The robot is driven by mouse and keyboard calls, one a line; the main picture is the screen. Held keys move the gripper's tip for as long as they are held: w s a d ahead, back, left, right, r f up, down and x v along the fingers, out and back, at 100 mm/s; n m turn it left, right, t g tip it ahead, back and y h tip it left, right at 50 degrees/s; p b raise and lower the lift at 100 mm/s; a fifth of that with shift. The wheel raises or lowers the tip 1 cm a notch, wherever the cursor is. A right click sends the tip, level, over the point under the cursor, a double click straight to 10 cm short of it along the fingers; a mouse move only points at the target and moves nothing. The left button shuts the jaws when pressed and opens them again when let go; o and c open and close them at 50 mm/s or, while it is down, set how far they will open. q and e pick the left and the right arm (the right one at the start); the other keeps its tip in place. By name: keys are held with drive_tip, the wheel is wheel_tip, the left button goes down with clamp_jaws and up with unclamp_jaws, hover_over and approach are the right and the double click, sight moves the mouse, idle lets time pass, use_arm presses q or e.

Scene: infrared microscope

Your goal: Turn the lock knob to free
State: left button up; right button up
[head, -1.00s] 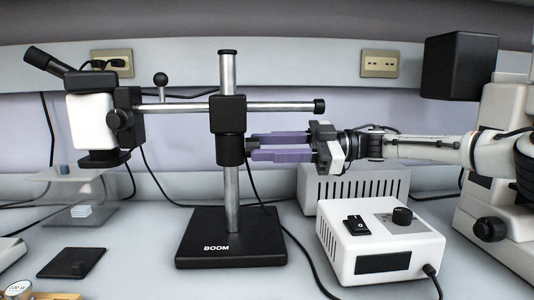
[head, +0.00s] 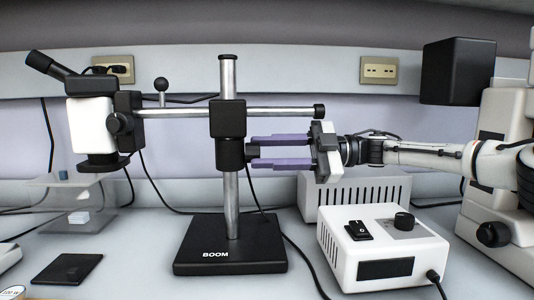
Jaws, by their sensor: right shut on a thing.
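The lock knob (head: 252,150) is a small dark piece on the right side of the black clamp block (head: 229,119) on the upright steel post. It is mostly hidden by my fingers. My right gripper (head: 254,151) comes in level from the right, its two purple fingers one above the other. Its fingertips are shut on the knob, close beside the clamp. The boom stand (head: 230,256) has a black base marked BOOM and carries a horizontal steel bar (head: 275,111) with the microscope head (head: 92,125) at its left end. My left gripper is out of view.
A white control box (head: 380,247) with a switch and dial stands right of the base, before a vented box (head: 357,198). A larger microscope (head: 495,190) stands at far right. A black plate (head: 67,268) lies at front left. Black cables cross the table.

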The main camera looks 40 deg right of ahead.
drive_tip(key=o, duration=1)
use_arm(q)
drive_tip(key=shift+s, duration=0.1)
use_arm(e)
drive_tip(key=shift+o, duration=0.2)
drive_tip(key=shift+s+d, duration=0.1)
use_arm(q)
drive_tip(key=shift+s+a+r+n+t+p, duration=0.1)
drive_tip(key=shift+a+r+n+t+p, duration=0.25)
drive_tip(key=shift+p, duration=0.35)
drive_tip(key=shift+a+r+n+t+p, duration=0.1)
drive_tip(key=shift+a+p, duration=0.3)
drive_tip(key=shift+p, duration=0.25)
use_arm(e)
drive_tip(key=v, duration=1)
drive_tip(key=shift+d, duration=0.1)
